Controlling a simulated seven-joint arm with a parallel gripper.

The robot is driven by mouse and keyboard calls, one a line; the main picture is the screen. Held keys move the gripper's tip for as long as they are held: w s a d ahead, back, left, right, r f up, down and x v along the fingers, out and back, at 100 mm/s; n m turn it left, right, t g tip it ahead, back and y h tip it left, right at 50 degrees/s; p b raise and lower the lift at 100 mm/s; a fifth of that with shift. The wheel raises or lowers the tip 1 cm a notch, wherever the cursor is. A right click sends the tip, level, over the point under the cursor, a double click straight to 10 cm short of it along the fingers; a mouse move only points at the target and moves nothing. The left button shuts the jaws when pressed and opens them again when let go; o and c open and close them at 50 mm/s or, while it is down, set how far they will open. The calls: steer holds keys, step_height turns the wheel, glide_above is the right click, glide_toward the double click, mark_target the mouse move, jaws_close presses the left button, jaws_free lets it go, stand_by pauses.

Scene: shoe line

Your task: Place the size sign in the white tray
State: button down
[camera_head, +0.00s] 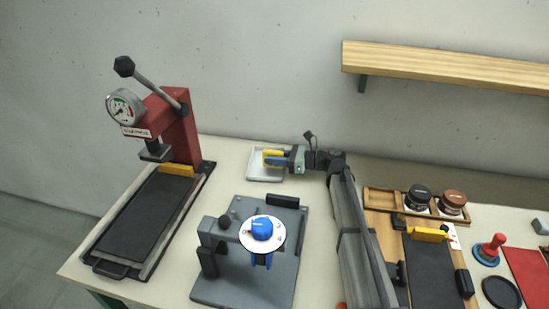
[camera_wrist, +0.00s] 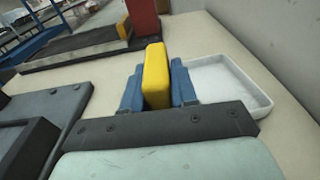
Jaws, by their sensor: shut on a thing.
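The size sign appears to be the yellow block (camera_wrist: 156,75) held between the blue fingers of my gripper (camera_wrist: 158,88) in the wrist view. It also shows in the head view as a yellow piece (camera_head: 271,155) at the tip of my gripper (camera_head: 273,158). My gripper is shut on it. The white tray (camera_head: 264,178) lies on the table behind the grey fixture. In the head view the gripper and sign are over the tray or its far part. In the wrist view the tray (camera_wrist: 262,103) shows to the right of the fingers. Any lettering on the sign cannot be read.
A red press (camera_head: 178,128) with a gauge and lever stands at left. A grey fixture (camera_head: 245,285) with a blue knob stands in front of the tray. A wooden shelf (camera_head: 450,68) is on the wall. Jars (camera_head: 418,197) and a wooden organizer (camera_head: 380,203) stand at right.

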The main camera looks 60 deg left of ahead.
steer(key=shift+f, duration=0.15)
steer(key=c, duration=0.9)
jaws_free()
steer(key=shift+r, duration=0.2)
steer(key=shift+w+d, duration=0.25)
steer(key=v, duration=1.1)
steer(key=shift+w+d, duration=0.15)
